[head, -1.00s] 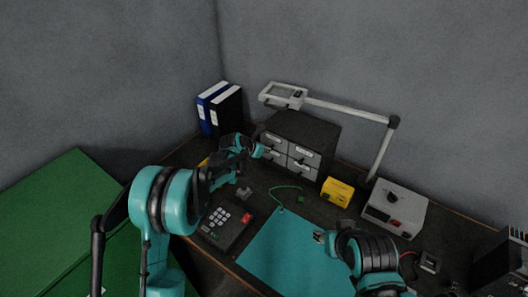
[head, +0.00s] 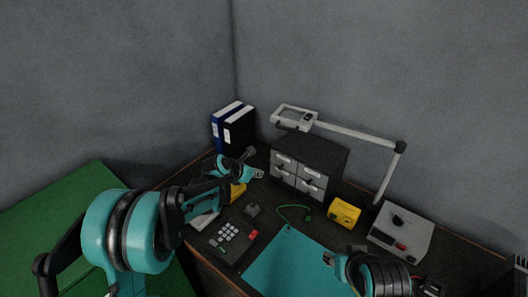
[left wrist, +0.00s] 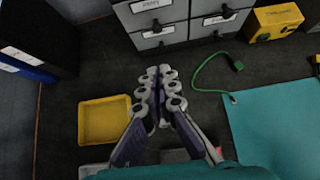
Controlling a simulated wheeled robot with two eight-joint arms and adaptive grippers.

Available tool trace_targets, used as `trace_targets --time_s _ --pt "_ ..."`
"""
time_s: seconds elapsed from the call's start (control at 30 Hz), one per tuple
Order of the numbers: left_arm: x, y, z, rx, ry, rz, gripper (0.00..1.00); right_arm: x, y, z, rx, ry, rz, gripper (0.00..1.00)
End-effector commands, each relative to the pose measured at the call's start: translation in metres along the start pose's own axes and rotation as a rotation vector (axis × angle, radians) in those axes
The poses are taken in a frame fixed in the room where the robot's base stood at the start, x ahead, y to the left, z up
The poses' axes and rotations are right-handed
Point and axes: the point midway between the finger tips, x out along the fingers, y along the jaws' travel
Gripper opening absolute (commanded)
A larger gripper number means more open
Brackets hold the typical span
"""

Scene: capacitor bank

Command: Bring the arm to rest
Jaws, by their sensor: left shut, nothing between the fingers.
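My left arm comes in from the left in the head view, its teal elbow bent. My left gripper (head: 258,174) hangs over the dark bench in front of the left side of the drawer cabinet (head: 308,165). In the left wrist view my left gripper (left wrist: 160,80) has its fingers together, with nothing between them. It is to the right of a yellow tray (left wrist: 104,118) and apart from the cabinet. My right gripper (head: 328,258) is low over the teal mat (head: 285,265), mostly hidden by its own wrist; its fingers are too small to judge.
Binders (head: 233,127) stand at the back left beside the cabinet. A keypad box (head: 233,240), a yellow box (head: 344,212), a grey instrument (head: 401,233) and a lamp arm (head: 352,134) are around. A green cord (left wrist: 205,75) lies on the bench. A green surface (head: 60,215) is at left.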

Motion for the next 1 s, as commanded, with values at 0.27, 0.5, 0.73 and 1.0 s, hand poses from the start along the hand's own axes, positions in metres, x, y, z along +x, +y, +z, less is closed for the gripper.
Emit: trace_targets --time_s 0.27,0.5,0.73,1.0 --pt "-0.028 -0.005 0.0 0.15 0.021 0.017 0.0 0.0 0.0 0.0 0.0 0.0 0.0 0.4" --pt "-0.13 -0.029 -0.021 0.808 0.137 0.053 0.0 0.0 0.0 0.0 0.0 0.0 0.0 0.4" --pt "-0.221 -0.06 -0.073 1.51 0.295 0.016 0.0 0.0 0.0 0.0 0.0 0.0 0.0 0.4" --pt "-0.29 -0.093 -0.155 2.253 0.485 -0.146 0.0 0.0 0.0 0.0 0.0 0.0 0.0 0.4"
